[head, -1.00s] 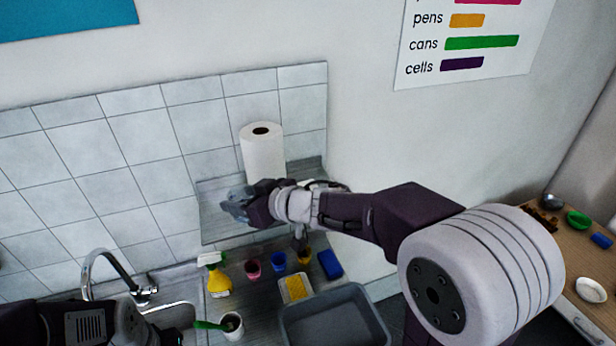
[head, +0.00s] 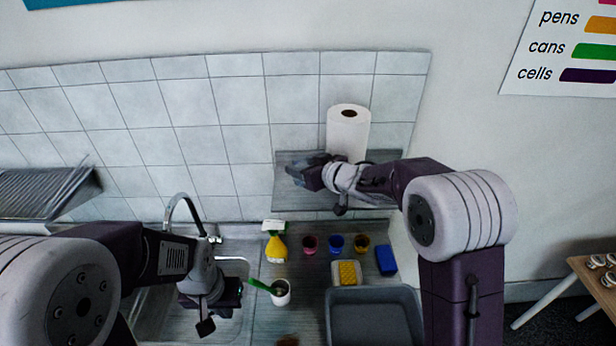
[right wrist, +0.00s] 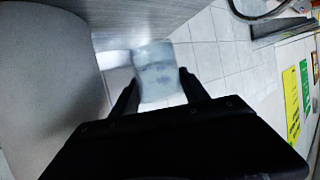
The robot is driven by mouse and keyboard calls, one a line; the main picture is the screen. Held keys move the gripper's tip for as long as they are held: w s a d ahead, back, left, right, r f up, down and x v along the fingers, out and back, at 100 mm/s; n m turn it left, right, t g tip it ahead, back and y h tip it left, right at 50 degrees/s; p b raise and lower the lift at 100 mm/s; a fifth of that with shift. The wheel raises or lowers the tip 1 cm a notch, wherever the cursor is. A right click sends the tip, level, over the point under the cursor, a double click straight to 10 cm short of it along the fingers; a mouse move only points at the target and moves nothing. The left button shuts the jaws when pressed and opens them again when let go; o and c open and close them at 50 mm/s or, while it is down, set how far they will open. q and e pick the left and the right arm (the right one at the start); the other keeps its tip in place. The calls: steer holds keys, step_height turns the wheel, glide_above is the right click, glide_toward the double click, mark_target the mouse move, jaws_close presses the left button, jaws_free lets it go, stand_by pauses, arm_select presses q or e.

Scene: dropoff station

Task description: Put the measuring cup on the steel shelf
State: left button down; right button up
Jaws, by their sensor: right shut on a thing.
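The measuring cup (head: 297,174) is a small translucent grey-blue vessel. My right gripper (head: 306,172) is shut on it in front of the paper roll's shelf. In the right wrist view the cup (right wrist: 157,68) sits between the two fingers. A grey, brushed-looking shelf (head: 283,196) is on the tiled wall; the cup overlaps it, and I cannot tell whether they touch. Another grey, streaked metal-looking shelf (head: 40,190) is at the far left. My left gripper (head: 212,308) hangs over the sink's right side; its fingers are unclear.
A paper towel roll (head: 347,137) stands on the shelf beside my right gripper. The faucet (head: 185,210) rises at left.

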steer(key=shift+a, duration=0.15)
steer(key=shift+f, duration=0.35)
steer(key=f, duration=0.2)
steer(key=shift+s+d+f, duration=0.2)
steer(key=shift+f, duration=0.15)
steer(key=shift+d+f, duration=0.1)
steer(key=shift+f, duration=0.2)
steer(key=shift+w, duration=0.25)
steer(key=shift+f, duration=0.1)
steer(key=shift+s+a+f+b, duration=0.15)
steer(key=shift+a+f+b, duration=0.05)
steer(key=shift+b, duration=0.2)
steer(key=o, duration=1.3)
steer(key=shift+r, duration=0.1)
steer(key=shift+o, duration=0.5)
steer(key=shift+d, duration=0.1)
